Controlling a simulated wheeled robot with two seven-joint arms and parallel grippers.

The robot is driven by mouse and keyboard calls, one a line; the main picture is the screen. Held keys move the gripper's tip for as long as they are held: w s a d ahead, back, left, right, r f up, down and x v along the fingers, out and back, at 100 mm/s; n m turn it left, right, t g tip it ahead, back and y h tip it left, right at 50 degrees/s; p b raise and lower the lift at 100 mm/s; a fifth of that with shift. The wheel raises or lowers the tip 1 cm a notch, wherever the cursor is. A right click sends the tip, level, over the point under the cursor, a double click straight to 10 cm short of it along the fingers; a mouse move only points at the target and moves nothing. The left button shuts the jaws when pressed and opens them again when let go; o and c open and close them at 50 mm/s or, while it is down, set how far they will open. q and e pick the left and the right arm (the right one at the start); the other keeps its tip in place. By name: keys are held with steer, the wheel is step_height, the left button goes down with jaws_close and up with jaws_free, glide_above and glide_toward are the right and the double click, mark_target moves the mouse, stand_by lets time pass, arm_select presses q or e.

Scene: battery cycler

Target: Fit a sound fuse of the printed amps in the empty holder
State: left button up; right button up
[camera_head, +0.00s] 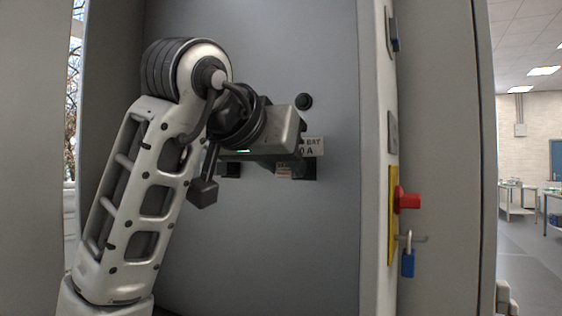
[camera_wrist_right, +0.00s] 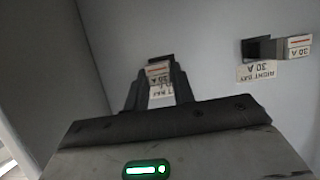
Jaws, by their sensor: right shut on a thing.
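My right gripper (camera_head: 292,160) is at the right-hand dark holder (camera_head: 309,170) on the grey panel; its fingers also show in the right wrist view (camera_wrist_right: 157,88). It is shut on a pale fuse (camera_wrist_right: 158,70) with an orange stripe, directly in front of a dark holder mouth (camera_wrist_right: 160,58). I cannot tell how far the fuse sits in it. The other holder (camera_wrist_right: 262,48) bears a similar striped fuse (camera_wrist_right: 299,46) and a "30 A" label (camera_wrist_right: 257,72). My left gripper is not in view.
On the right, the cabinet edge carries a red switch (camera_head: 408,201) on a yellow plate (camera_head: 392,220) and a blue padlock (camera_head: 408,263). Tables stand in the room beyond.

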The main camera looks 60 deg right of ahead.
steer(key=shift+d, duration=0.3)
steer(key=o, duration=1)
steer(key=shift+a, duration=0.1)
